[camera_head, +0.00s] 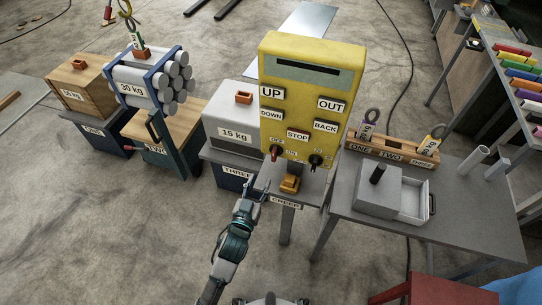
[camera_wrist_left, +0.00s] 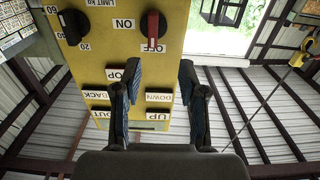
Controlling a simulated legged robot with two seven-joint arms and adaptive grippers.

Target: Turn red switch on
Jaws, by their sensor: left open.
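The red switch (camera_head: 275,153) is at the lower left of the yellow control panel (camera_head: 310,55) in the head view. In the upside-down left wrist view the red switch (camera_wrist_left: 152,27) is near the top, its handle lying toward the OFF label, with the ON label beside it. My left gripper (camera_head: 254,190) is open and empty, below and left of the switch and apart from it. In the left wrist view its two fingers (camera_wrist_left: 160,82) are spread, with the switch beyond their tips. My right gripper is not in view.
A black dial (camera_head: 315,160) is right of the switch. A yellow-orange block (camera_head: 290,183) sits on the small CREEP stand below the panel. The 15 kg box (camera_head: 228,127) stands close on the left, and a grey table (camera_head: 470,225) on the right. Open floor lies in front.

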